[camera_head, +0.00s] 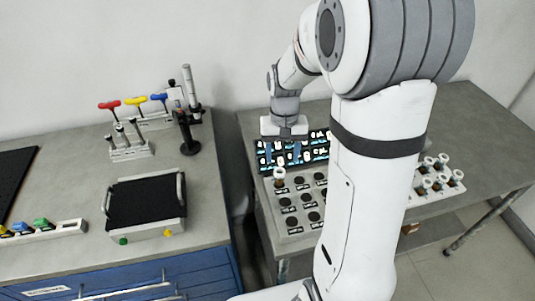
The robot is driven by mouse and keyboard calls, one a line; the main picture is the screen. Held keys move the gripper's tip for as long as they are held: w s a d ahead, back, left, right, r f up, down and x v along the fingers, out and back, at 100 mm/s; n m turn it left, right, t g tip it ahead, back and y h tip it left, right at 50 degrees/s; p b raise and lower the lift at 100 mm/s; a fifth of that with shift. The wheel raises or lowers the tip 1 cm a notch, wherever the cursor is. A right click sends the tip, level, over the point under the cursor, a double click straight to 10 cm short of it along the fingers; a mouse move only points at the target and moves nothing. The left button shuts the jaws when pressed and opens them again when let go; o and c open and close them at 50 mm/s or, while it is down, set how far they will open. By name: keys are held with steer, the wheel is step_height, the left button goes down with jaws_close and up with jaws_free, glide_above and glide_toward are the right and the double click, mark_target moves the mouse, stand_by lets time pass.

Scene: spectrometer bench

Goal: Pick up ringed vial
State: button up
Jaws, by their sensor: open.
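A vial with a white top and an amber band (279,177) stands upright in the back-left corner of a grey rack with dark round holes (291,237). It may be the ringed vial, but it is too small to be sure of a ring. My gripper (282,155) points down just above and behind this vial in the picture. Its bluish fingers are apart, and I see nothing held between them. I cannot tell how high the fingertips are above the vial. My arm hides the rack's right part.
A black panel with white and cyan marks (319,150) lies behind the rack. Several white-topped vials (441,178) stand in a rack at right, partly behind my arm. The left bench holds a black-topped tray (145,203), coloured-handled tools (135,102) and a dark stand (188,135).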

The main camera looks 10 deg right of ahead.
mark_target(280, 171)
steer(key=shift+w+f, duration=0.25)
steer(key=shift+f, duration=0.3)
steer(key=f, duration=0.2)
steer(key=s+f+p, duration=0.1)
steer(key=f, duration=0.1)
steer(key=a+f+p, duration=0.1)
steer(key=f, duration=0.1)
steer(key=shift+s, duration=0.35)
steer(key=shift+f, duration=0.5)
steer(key=c, duration=1)
